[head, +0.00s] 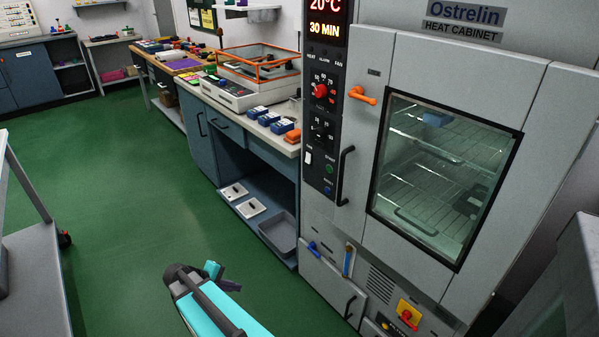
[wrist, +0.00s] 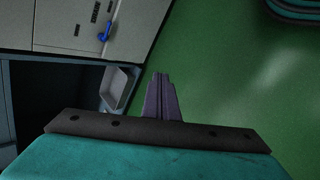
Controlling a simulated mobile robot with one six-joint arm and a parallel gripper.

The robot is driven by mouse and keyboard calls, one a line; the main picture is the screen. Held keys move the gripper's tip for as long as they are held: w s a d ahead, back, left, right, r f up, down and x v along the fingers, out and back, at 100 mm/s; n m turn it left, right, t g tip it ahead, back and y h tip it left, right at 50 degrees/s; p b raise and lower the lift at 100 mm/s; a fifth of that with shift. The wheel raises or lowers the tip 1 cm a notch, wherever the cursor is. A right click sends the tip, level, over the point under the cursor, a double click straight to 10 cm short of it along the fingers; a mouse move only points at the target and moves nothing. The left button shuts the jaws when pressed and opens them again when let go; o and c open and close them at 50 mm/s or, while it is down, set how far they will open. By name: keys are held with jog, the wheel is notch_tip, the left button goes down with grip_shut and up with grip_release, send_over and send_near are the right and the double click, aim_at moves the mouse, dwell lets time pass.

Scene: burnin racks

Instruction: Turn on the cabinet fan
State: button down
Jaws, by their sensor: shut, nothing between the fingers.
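The heat cabinet (head: 400,60) stands at the right in the head view, its windowed door shut. Its black control panel (head: 316,183) runs down the left side. The display (head: 325,20) reads 20°C and 30 MIN, above small HEAT, ALARM and FAN labels with no lamp visibly lit. Below are a red knob (head: 320,91), a black knob (head: 321,128), a white rocker switch (head: 308,157), a green button (head: 328,169) and a blue button (head: 327,188). The rocker's label is too small to read surely. My gripper (wrist: 160,80) is shut and empty, over the floor, well away from the panel.
An orange latch (head: 362,96) and black handle (head: 344,175) stick out beside the panel. A workbench (head: 240,117) with a grey bin (head: 281,234) below stands left of the cabinet. The green floor (head: 120,200) is clear.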

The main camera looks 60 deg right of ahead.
aim_at(306, 162)
jog(key=w+d+r+m+h+b, duration=0.1)
jog(key=w+d+r+h+b, duration=0.25)
jog(key=d+r, duration=1.15)
jog(key=s+d+r+m+g+h+b, duration=0.1)
jog(key=d+r+h, duration=0.3)
jog(key=d+r, duration=0.8)
notch_tip(306, 162, up, 4)
jog(key=shift+r+m+g+h+b, duration=0.1)
jog(key=shift+m+g+h+b, duration=0.25)
jog(key=shift+m+g+b, duration=0.25)
jog(key=x, duration=1.4)
jog(key=shift+s, duration=0.1)
